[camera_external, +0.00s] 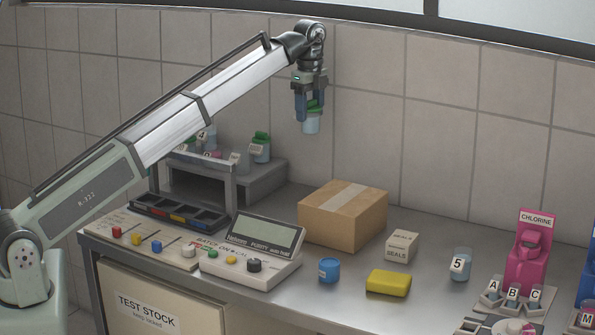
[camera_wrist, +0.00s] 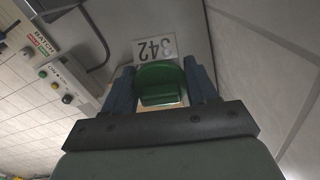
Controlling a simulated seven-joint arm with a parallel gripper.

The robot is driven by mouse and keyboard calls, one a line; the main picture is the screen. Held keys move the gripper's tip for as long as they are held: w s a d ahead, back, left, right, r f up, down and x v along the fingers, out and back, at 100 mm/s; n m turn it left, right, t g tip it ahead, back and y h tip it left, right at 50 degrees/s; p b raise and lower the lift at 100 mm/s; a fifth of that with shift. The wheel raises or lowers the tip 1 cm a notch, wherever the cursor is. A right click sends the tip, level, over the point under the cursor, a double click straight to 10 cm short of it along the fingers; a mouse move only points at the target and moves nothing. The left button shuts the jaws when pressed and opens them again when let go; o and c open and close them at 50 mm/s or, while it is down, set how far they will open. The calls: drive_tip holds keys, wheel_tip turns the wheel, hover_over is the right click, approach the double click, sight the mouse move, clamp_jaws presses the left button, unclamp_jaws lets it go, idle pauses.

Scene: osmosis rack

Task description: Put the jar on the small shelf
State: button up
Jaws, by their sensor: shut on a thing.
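My gripper (camera_external: 309,108) is shut on a jar (camera_external: 311,125) with a pale translucent body and a green lid. It holds the jar upright in the air, high above the counter and in front of the tiled wall. In the wrist view the green lid (camera_wrist: 160,84) sits between the two fingers, with a white "342" label (camera_wrist: 155,48) just beyond it. A low grey shelf (camera_external: 265,183) stands at the back left, below and left of the jar. A green-lidded jar (camera_external: 262,149) and other small containers stand on or around it.
A control panel (camera_external: 245,262), blue cup (camera_external: 329,270), yellow block (camera_external: 388,283) and pink chlorine dispenser (camera_external: 527,258) occupy the counter.

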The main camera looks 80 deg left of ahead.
wheel_tip(320, 180, up, 2)
drive_tip(key=s+a+n, duration=0.1)
drive_tip(key=s+a, duration=0.7)
drive_tip(key=a, duration=0.4)
drive_tip(key=s+a+n, duration=0.1)
drive_tip(key=s+a, duration=0.8)
drive_tip(key=a, duration=0.3)
drive_tip(key=shift+f, duration=7.8)
drive_tip(key=o, duration=1.1)
drive_tip(key=shift+f, duration=0.1)
drive_tip(key=shift+c, duration=0.2)
